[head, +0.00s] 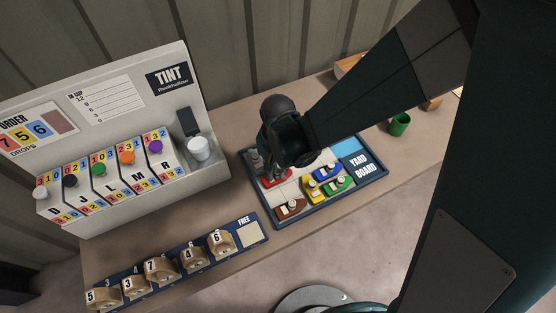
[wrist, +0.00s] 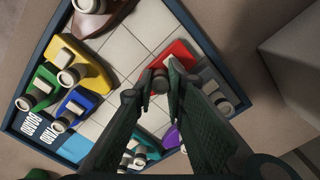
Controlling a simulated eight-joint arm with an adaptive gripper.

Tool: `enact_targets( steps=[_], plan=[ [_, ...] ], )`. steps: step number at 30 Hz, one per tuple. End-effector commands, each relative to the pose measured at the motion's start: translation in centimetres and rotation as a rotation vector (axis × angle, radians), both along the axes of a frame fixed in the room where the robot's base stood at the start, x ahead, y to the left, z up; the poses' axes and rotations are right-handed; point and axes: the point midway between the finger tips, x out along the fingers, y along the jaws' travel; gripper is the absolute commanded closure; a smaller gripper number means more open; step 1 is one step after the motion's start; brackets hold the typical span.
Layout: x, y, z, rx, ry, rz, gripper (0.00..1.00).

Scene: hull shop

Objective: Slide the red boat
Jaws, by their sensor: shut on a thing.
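The red boat (wrist: 178,53) lies on the yard board (wrist: 47,50), near one side of it. In the head view the red boat (head: 276,182) shows only partly beneath my arm. My gripper (wrist: 160,84) points down at the board and is shut on the red boat, with its fingertips either side of the boat's round funnel. The yard board (head: 377,178) is a blue-rimmed tray with a pale tiled floor. A yellow boat (wrist: 90,68), a green boat (wrist: 42,87), a blue boat (wrist: 73,108) and a brown boat (wrist: 103,16) sit on it.
A grey boat (wrist: 216,84) is close beside the red one, and teal and purple boats are partly hidden by my fingers. Bare tiles (wrist: 125,50) lie between the red and yellow boats. The TINT machine (head: 120,130) stands left, numbered blocks (head: 160,268) in front, a green cup (head: 399,124) at right.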

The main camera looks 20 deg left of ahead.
Motion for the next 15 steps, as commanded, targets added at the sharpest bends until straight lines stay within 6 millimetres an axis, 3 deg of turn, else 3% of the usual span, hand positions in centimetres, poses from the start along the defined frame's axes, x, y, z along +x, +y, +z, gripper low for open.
enact_targets(
  steps=[15],
  plan=[
    [6.1, -6.1, -0.1, 0.0, -0.001, -0.005, 1.0]
  ],
)
